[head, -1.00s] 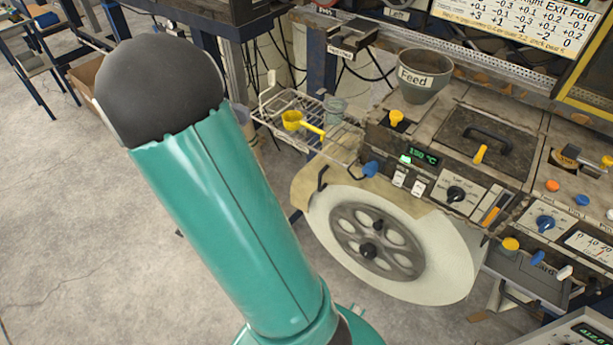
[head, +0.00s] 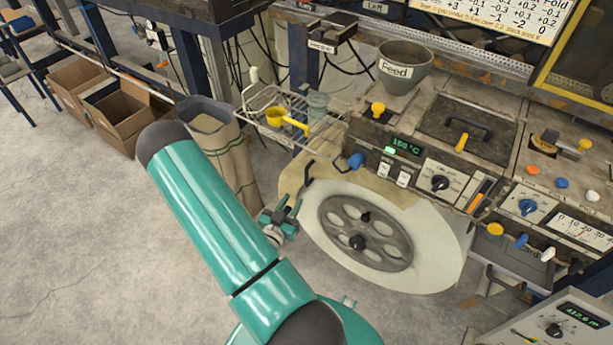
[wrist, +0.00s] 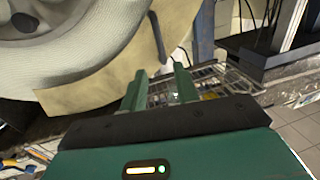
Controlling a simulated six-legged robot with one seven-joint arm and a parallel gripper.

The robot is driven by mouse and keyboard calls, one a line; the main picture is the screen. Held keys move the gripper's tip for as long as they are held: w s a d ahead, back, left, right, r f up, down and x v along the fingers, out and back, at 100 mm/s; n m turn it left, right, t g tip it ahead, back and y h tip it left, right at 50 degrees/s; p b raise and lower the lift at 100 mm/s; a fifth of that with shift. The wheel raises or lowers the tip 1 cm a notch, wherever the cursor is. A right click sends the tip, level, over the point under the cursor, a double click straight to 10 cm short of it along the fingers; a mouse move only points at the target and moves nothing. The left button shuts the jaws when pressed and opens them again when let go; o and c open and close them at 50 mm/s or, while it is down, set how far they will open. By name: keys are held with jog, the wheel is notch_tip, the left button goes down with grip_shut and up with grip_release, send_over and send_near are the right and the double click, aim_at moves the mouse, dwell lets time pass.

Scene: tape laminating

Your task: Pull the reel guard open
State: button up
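The reel guard (head: 292,180) is a tan curved panel at the upper left edge of the white reel (head: 440,245) in the head view. It carries a black bar handle (head: 308,174). In the wrist view the guard (wrist: 105,80) runs beside the white reel, with its handle (wrist: 158,38) above the fingers. My gripper (head: 284,209) is just below and left of the handle in the head view, apart from it. In the wrist view my gripper (wrist: 158,88) has its two green fingers spread, with nothing held between them.
A wire rack (head: 292,118) with a yellow scoop (head: 285,119) is above the guard. A blue knob (head: 355,160) sits right of the handle. A tall brown sack (head: 225,155) stands behind my arm, cardboard boxes (head: 120,115) farther left. The floor at left is clear.

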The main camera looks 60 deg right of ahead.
aim_at(306, 177)
jog(key=d, duration=1.2)
jog(key=shift+w+d, duration=0.1)
jog(key=shift+w, duration=0.15)
grip_shut()
